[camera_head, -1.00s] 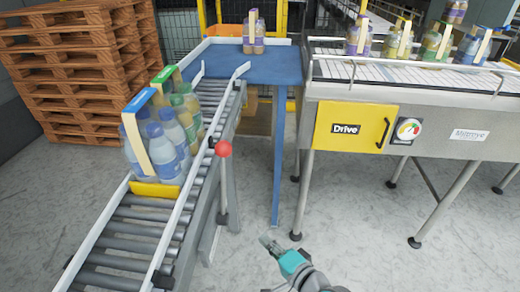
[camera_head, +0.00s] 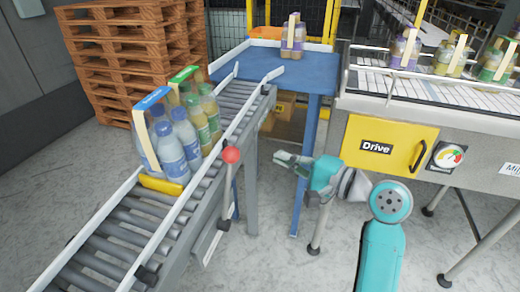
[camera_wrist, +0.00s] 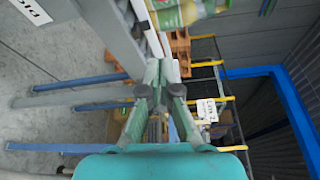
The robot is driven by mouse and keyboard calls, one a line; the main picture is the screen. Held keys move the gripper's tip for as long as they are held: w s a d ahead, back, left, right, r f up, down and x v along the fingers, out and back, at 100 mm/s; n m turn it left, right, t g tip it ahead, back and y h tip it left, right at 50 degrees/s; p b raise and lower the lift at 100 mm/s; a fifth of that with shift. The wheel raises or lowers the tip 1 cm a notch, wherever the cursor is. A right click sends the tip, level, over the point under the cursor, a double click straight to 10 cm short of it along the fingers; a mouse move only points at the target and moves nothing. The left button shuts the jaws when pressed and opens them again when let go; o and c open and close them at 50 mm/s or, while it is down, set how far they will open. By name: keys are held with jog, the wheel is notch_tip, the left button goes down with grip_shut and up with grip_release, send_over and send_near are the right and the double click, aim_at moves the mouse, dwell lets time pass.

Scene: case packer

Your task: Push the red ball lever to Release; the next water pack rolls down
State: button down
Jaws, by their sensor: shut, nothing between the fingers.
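The red ball lever (camera_head: 231,155) stands upright at the right side of the roller conveyor in the head view. The blue-labelled water pack (camera_head: 172,146) sits on the rollers against a yellow stop (camera_head: 161,185). A green-topped pack (camera_head: 202,112) stands right behind it. My gripper (camera_head: 277,158) is to the right of the red ball, apart from it, at about the ball's height in the picture. Its fingers are shut and empty, and they also show in the wrist view (camera_wrist: 160,75). The lever cannot be made out in the wrist view.
A blue table (camera_head: 300,66) with another pack joins the conveyor's upper end. A machine with a yellow Drive panel (camera_head: 388,146) stands to the right. Wooden pallets (camera_head: 130,55) are stacked at the back left. The lower rollers (camera_head: 110,230) are bare.

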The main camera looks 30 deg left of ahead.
jog(key=shift+r, duration=0.25)
jog(key=s+a, duration=0.3)
jog(key=a, duration=0.6)
dwell(0.6)
jog(key=shift+r, duration=0.1)
